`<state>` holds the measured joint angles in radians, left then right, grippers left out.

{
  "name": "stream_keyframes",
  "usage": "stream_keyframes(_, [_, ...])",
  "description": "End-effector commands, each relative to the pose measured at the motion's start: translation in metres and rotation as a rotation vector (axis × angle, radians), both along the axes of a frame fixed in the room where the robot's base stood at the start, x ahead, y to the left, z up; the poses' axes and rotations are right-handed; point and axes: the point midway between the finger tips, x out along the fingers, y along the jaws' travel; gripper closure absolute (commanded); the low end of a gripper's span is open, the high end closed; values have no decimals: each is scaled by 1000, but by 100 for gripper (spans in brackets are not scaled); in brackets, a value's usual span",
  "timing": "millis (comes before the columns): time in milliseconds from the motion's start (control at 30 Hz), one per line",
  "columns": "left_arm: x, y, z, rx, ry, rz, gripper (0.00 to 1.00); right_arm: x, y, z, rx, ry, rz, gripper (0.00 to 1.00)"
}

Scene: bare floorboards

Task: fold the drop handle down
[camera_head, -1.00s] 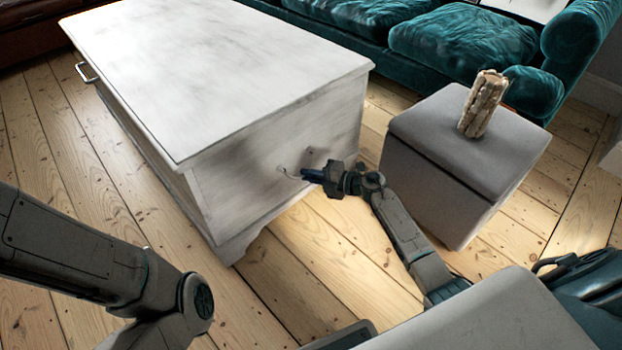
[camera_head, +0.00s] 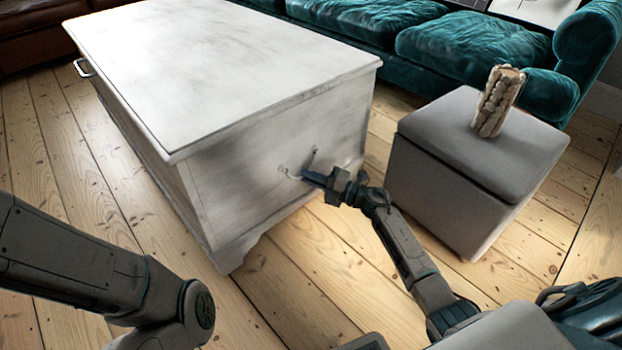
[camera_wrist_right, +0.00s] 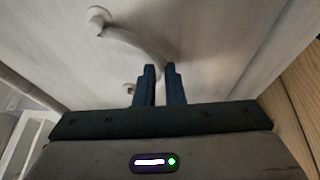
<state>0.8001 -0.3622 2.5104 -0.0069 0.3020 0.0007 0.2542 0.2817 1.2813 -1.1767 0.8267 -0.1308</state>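The drop handle (camera_head: 290,174) is a thin pale curved bar on the near end of a whitewashed wooden chest (camera_head: 235,75). It stands out from the panel. In the right wrist view the bar (camera_wrist_right: 135,42) curves from a round mount to the fingertips. My right gripper (camera_head: 306,177) is at the bar, and its two dark fingers (camera_wrist_right: 160,72) are nearly together with the bar between their tips. The fingers hide part of the bar. My left arm shows at the lower left, but its gripper is out of view.
A grey storage cube (camera_head: 435,150) with a pale knobbly object (camera_head: 498,100) on top stands right of my right arm. A teal sofa (camera_head: 470,45) is behind. Another metal handle (camera_head: 83,68) is on the chest's left side. Floorboards (camera_head: 270,290) in front are clear.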

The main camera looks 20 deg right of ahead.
Motion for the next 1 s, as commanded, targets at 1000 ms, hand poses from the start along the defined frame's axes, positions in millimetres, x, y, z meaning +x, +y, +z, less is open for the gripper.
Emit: stream_keyframes(1000, [-5, 1, 36, -8, -30, 7, 64, -72, -66, -6, -1, 4, 0, 70])
